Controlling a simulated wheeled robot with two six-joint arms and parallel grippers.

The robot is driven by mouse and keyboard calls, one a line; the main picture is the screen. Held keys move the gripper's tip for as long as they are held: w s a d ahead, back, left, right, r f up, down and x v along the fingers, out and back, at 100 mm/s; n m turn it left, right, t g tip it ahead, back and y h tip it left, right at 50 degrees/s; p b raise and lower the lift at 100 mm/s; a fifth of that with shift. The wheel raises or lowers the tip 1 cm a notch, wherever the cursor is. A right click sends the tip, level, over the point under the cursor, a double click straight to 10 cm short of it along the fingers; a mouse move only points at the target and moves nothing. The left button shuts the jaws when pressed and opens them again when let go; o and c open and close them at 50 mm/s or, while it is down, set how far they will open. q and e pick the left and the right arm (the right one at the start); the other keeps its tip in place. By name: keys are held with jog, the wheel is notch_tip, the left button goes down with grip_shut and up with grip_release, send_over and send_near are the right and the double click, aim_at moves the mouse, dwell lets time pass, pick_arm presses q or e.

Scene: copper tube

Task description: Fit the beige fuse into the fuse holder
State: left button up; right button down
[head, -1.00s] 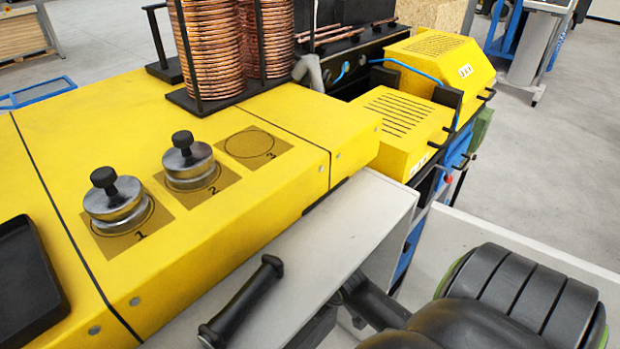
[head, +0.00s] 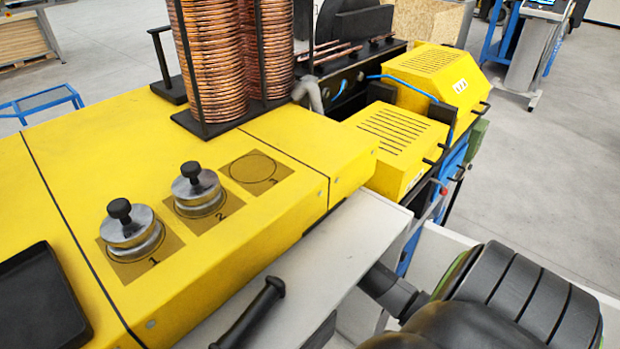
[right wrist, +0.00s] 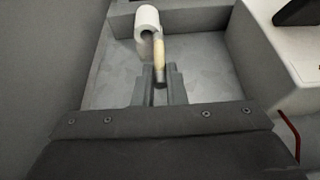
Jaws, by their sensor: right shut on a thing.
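In the right wrist view, my right gripper (right wrist: 160,84) is shut on a slim beige cylinder with a dark end, which looks like the beige fuse (right wrist: 158,52). The fuse points away from the fingers, and its far end lies near a white roll. The gripper is over a grey, walled bin or tray. In the head view my right arm comes in at the lower right, but its fingers are hidden. I cannot make out the fuse holder in either view. My left gripper is not in view.
The white roll (right wrist: 148,20) is by the bin's far wall. In the head view, a yellow machine (head: 80,150) carries two knobbed metal weights (head: 130,230) on marks 1 and 2; mark 3 (head: 254,170) is empty. Copper coils (head: 210,60) and a black tray (head: 40,300) stand on it.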

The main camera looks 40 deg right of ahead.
jog(key=shift+s+d+f, duration=0.2)
jog(key=shift+d+f, duration=0.55)
jog(key=shift+f, duration=0.25)
jog(key=shift+s+a+f, duration=0.1)
jog(key=shift+a, duration=0.05)
jog(key=c, duration=1.5)
grip_release()
jog(key=shift+w+f, duration=0.15)
jog(key=shift+w, duration=0.15)
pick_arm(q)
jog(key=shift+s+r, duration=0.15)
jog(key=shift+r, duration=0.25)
pick_arm(e)
jog(key=shift+s+r, duration=0.1)
jog(key=shift+r, duration=0.1)
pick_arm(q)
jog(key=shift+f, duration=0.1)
pick_arm(e)
jog(key=shift+r, duration=0.1)
